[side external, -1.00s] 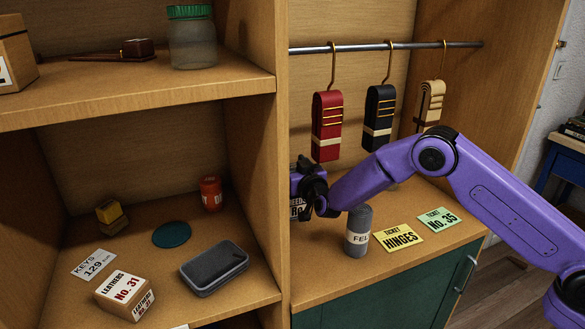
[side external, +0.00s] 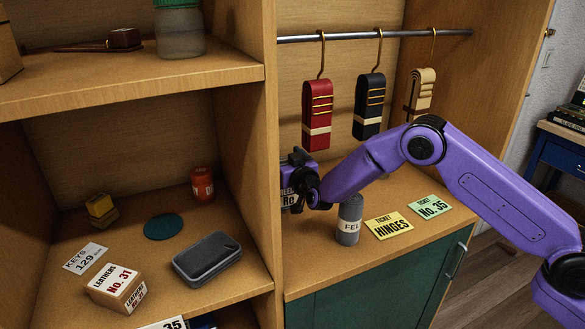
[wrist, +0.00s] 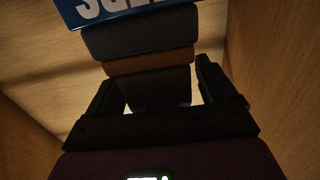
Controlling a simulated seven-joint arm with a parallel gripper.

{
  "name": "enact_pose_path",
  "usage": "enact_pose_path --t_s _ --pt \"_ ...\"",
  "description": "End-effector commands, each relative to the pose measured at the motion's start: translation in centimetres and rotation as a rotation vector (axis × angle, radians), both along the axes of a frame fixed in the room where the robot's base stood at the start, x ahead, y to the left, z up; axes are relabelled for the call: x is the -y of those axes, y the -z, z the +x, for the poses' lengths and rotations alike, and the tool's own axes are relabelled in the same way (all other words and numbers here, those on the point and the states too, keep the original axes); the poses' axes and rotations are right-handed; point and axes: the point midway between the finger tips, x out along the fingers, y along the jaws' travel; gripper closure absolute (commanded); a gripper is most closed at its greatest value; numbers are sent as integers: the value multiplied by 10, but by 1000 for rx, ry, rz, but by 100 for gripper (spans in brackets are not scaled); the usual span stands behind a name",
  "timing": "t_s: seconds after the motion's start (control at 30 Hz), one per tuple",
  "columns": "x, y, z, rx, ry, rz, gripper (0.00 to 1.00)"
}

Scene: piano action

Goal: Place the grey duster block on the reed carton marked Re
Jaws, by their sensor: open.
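In the wrist view a dark grey block (wrist: 150,38) with a brown band lies between my gripper's two open fingers, which show in that view (wrist: 160,100). A light gap shows beside it at the right finger. I take it for the duster block. In the side view my gripper (side external: 302,180) is at the left of the right-hand bay, in front of the reed carton marked Re (side external: 290,200), hiding much of it. The block cannot be told apart there. Beyond the block in the wrist view is a blue surface with cut-off white letters (wrist: 110,9), perhaps the carton's.
A grey felt cylinder (side external: 348,222) stands close to my gripper's right. A yellow hinges ticket (side external: 388,226) and a green ticket (side external: 430,207) lie beyond. Red (side external: 317,110), black and cream straps hang from a rail above. A wooden divider (side external: 255,130) stands at left.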

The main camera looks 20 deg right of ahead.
Motion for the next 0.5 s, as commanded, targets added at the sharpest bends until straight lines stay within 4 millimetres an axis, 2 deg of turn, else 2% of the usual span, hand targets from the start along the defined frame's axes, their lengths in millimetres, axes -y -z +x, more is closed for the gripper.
enact_pose_path --t_s 0.17,0.5 --pt "-1 1 -19 -3 -1 -1 15" --pt "-1 0 -71 -3 -3 -1 15"
